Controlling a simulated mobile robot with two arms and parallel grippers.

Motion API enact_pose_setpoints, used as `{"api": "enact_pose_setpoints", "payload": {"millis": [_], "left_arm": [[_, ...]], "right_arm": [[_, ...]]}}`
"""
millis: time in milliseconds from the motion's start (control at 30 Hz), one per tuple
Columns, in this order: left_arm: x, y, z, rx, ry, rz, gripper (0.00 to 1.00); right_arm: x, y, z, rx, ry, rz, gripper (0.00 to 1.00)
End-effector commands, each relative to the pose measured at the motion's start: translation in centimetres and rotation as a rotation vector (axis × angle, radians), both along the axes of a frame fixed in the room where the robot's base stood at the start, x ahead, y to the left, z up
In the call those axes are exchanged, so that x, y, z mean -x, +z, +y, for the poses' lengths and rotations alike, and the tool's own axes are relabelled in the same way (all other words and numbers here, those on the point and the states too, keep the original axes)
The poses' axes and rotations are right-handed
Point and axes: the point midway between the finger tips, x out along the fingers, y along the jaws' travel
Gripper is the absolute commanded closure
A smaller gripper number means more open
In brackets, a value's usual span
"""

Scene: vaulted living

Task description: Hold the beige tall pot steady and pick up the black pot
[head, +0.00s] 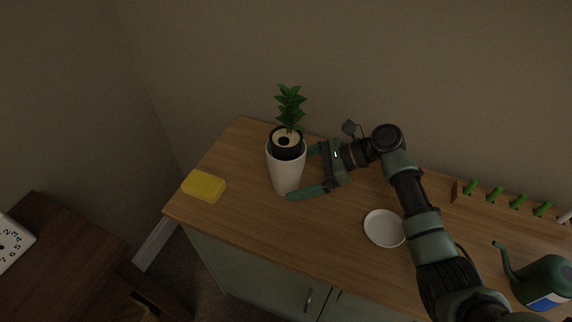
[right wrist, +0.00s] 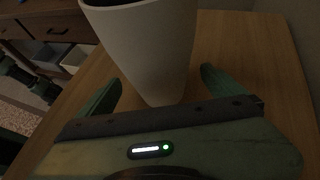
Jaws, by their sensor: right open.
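The beige tall pot (head: 286,178) stands upright on the wooden cabinet top. The black pot (head: 287,153) sits in its mouth with its rim showing, and a green leafy plant (head: 290,105) rises from it. The black pot's lower part is hidden inside. My right gripper (head: 304,173) is open, low at the right side of the beige pot, with its fingers pointing towards it. In the right wrist view the beige pot (right wrist: 152,50) stands between the two spread fingers, with gaps at its base. My left gripper is not in view.
A yellow sponge (head: 204,186) lies to the left on the cabinet top (head: 290,233). A white saucer (head: 384,228), a green watering can (head: 543,281) and a rack with green pegs (head: 508,203) are to the right. A wall stands close behind.

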Motion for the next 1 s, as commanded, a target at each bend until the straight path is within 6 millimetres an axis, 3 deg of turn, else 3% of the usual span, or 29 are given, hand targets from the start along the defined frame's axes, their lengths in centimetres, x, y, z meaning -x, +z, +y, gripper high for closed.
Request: {"api": "enact_pose_setpoints", "payload": {"millis": [133,533,567,733,867,1000], "left_arm": [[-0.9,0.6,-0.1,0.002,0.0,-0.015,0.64],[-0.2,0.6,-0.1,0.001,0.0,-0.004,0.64],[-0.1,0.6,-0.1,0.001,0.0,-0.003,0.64],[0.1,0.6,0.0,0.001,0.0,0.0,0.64],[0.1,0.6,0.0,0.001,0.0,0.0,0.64],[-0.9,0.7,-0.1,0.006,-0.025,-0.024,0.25]], "right_arm": [[0.0,-0.5,1.1,-0.001,0.0,0.001,0.03],[0.0,-0.9,1.6,0.0,0.0,0.0,0.03],[0.0,-0.9,1.6,0.0,0.0,0.0,0.06],[0.0,-0.9,1.6,0.0,0.0,0.0,0.53],[0.0,-0.9,1.6,0.0,0.0,0.0,0.57],[0.0,-0.9,1.6,0.0,0.0,0.0,0.57]]}}
